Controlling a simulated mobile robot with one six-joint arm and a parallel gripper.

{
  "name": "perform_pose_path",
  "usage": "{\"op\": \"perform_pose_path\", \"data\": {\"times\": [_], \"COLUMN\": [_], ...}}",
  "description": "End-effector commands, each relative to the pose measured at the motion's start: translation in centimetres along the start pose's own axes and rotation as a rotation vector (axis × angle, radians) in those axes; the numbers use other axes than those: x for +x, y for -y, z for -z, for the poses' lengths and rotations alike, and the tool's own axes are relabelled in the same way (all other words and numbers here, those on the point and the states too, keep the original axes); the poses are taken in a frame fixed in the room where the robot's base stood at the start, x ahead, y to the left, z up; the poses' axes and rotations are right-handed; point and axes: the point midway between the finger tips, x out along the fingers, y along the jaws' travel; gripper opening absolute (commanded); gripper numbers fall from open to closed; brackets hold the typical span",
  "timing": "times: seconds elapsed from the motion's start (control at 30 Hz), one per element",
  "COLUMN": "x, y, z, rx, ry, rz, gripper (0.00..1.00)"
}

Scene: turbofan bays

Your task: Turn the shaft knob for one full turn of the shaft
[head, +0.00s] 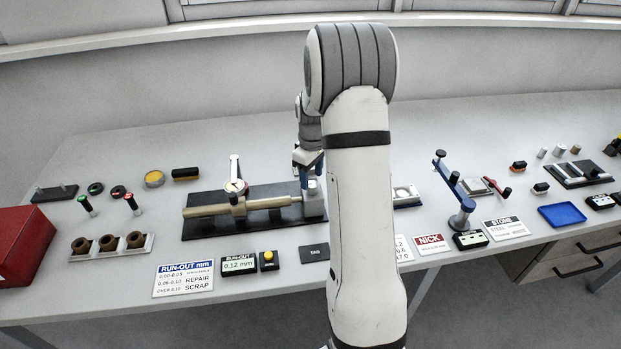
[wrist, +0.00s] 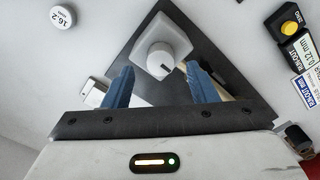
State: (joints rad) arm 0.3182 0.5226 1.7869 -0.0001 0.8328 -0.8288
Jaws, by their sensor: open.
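The shaft knob (wrist: 160,60) is a round pale knob with a dark index mark, on a light square block in the wrist view. My gripper (wrist: 161,84) is open, its two blue fingers apart on either side below the knob, with nothing between the tips that I can see. In the head view my gripper (head: 307,163) is just above the block (head: 314,204) at the right end of the run-out fixture. The tan shaft (head: 270,203) lies along the black base (head: 205,225), with a dial gauge (head: 236,186) over it. My arm hides part of the fixture's right side.
A run-out display (head: 239,267) reads 0.12 mm, beside a yellow button (head: 268,260). A run-out sign (head: 183,277) stands in front. A holder with brown cups (head: 110,246) and a red box (head: 22,245) are left. A blue stand (head: 461,210) and blue tray (head: 562,215) are right.

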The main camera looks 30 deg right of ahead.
Motion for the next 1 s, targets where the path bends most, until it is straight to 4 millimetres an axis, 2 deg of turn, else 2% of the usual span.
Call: {"op": "perform_pose_path", "data": {"times": [0.2, 0.5, 1.0], "x": [2.1, 2.4, 2.3], "y": [0.0, 0.0, -0.1], "z": [0.0, 0.0, -0.1], "rx": [0.001, 0.002, 0.003], "ry": [0.0, 0.0, -0.001], "rz": [0.0, 0.0, -0.001], "gripper": [0.52, 0.52, 0.11]}}
